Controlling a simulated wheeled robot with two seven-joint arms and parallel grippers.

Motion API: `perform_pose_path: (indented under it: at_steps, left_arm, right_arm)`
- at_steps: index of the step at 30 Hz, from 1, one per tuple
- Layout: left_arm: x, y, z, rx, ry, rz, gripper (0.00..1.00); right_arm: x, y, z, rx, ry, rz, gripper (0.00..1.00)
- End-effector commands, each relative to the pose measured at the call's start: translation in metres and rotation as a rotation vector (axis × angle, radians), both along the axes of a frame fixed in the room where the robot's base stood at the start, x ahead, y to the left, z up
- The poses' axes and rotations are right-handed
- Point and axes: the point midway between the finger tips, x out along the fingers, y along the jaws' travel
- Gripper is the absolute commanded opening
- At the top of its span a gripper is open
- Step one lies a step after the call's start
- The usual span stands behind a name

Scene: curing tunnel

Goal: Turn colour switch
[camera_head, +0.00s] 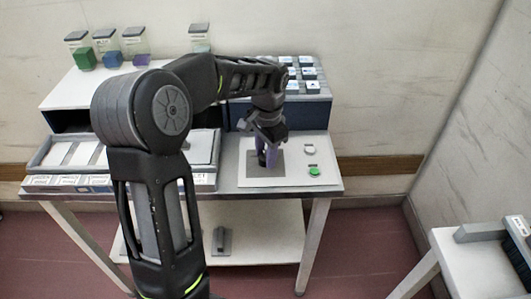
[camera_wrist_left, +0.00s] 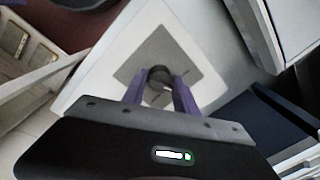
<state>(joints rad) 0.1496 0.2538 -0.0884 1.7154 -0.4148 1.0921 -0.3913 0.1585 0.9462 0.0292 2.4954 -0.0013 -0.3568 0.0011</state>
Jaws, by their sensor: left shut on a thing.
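The colour switch shows in the left wrist view as a dark round knob (camera_wrist_left: 160,75) on a grey square plate (camera_wrist_left: 187,52). In the head view the plate (camera_head: 262,182) lies on the right part of the table, and the knob is mostly hidden by my gripper. My left gripper (camera_head: 266,158) reaches down over the plate. In the left wrist view its two purple fingers (camera_wrist_left: 160,92) are on either side of the knob and shut on it. I cannot read the knob's setting. My right gripper is not in view.
A white button (camera_head: 309,150) and a green button (camera_head: 314,171) sit just right of the plate. A blue rack with white-topped pieces (camera_head: 305,110) stands behind.

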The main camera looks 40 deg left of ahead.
Motion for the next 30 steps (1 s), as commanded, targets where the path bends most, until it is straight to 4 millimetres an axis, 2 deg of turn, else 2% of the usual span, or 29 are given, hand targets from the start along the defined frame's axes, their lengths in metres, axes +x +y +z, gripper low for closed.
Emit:
perform_pose_path:
  at_steps: [15,30]
  left_arm:
    - [0.0003,-0.0016,-0.0005,-0.001,0.003,0.403,0.0]
    - [0.0003,-0.0016,-0.001,-0.002,0.004,0.497,0.0]
  right_arm:
    - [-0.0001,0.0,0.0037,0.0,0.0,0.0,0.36]
    - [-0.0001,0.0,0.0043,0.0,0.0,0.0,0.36]
